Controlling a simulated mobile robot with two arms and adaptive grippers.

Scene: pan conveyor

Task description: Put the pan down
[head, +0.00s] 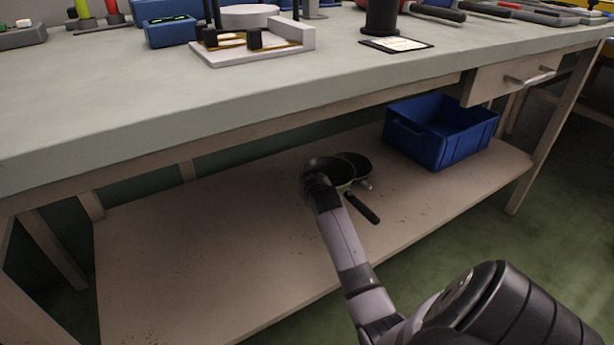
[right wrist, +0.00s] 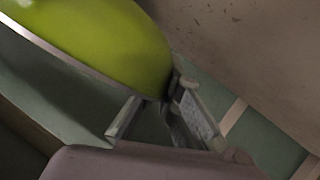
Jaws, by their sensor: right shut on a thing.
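The pan (head: 353,163) is under the bench, at the lower shelf, with a dark inside and a black handle (head: 362,207) pointing to the lower right. My right arm reaches in from the lower right and its dark wrist covers part of the pan. In the right wrist view the pan's yellow-green outside (right wrist: 110,45) fills the upper left. My right gripper (right wrist: 160,112) is shut on the pan at its edge; the exact contact is partly hidden. Whether the pan touches the shelf, I cannot tell. My left gripper is not in view.
The lower shelf (head: 200,240) is bare to the left of the pan. A blue bin (head: 437,150) stands on the shelf to the right. The bench top (head: 150,85) overhangs the shelf, with a drawer (head: 515,80) at the right.

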